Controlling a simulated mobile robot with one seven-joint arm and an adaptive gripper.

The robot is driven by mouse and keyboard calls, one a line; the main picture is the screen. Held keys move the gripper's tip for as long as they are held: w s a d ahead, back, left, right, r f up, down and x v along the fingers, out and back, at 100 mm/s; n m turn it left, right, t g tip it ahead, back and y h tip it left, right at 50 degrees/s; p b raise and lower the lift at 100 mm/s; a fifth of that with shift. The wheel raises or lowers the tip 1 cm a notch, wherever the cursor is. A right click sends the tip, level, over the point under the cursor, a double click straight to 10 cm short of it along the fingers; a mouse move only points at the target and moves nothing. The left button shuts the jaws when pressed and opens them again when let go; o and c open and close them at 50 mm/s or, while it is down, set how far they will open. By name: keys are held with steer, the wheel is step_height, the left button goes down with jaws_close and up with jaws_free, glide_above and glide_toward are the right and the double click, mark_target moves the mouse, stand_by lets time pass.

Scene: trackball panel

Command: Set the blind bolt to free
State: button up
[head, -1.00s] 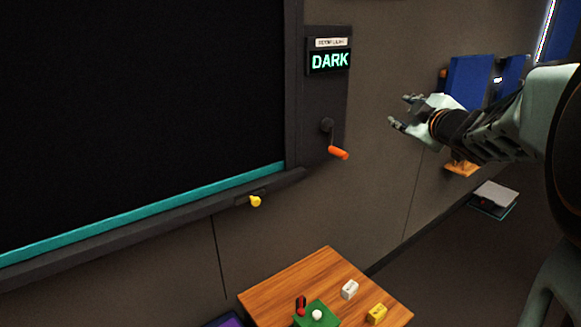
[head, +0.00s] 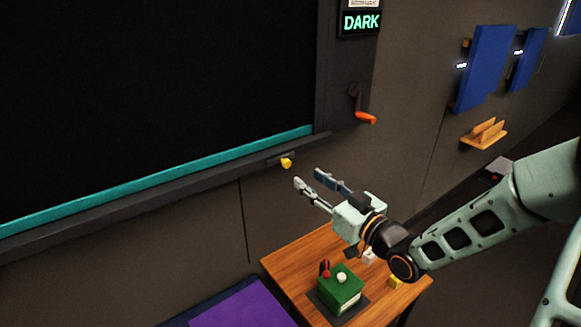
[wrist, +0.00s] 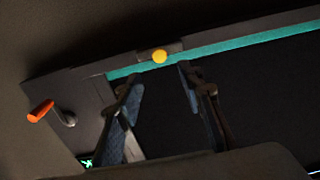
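The blind is dark and lowered, with a teal bar (head: 200,183) along its bottom edge. A small yellow knob, apparently the bolt (head: 286,163), sits on the dark sill below the bar's right end. In the wrist view the yellow knob (wrist: 159,57) shows beyond my fingertips, between them. My gripper (head: 308,179) is open and empty, just right of and below the knob in the head view, apart from it. A crank with an orange handle (head: 365,117) hangs on the panel, under a display reading DARK (head: 361,22). The crank handle is also in the wrist view (wrist: 41,110).
A wooden table (head: 290,262) stands below my gripper, with a green box (head: 340,290) carrying a red-tipped lever and white ball, plus small white and yellow blocks. A purple mat (head: 240,306) lies at lower left. Blue panels (head: 484,68) and a wooden holder (head: 484,134) are on the right wall.

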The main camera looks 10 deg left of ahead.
mark_target(288, 164)
steer(key=x, duration=0.9)
steer(key=shift+w+a, duration=0.1)
steer(key=shift+c, duration=0.2)
jaws_close()
